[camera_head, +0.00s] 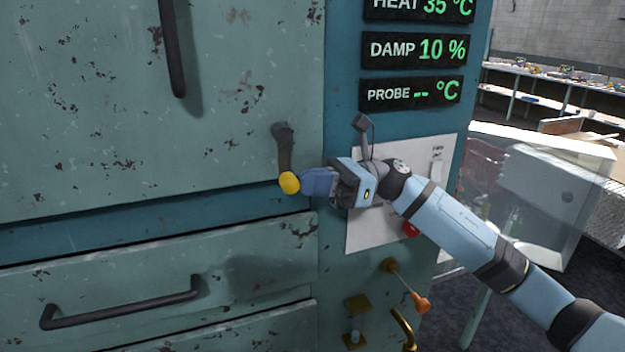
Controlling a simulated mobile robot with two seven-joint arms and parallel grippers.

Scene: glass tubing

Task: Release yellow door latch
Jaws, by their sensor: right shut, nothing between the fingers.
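The door latch is a dark lever (285,150) with a yellow knob (289,183) at its lower end. It hangs nearly straight down at the right edge of the worn green upper door (120,110). My right gripper (305,184) is shut, with its fingertips right beside the yellow knob on its right side. I cannot tell whether they touch it. No object shows between the fingers. My left gripper is not in view.
A dark vertical handle (173,50) is on the upper door. A drawer handle (120,304) is below. Right of the door are display panels (415,48), a white sheet (365,232) partly behind my right arm, a red button (410,229) and an orange-tipped lever (407,286).

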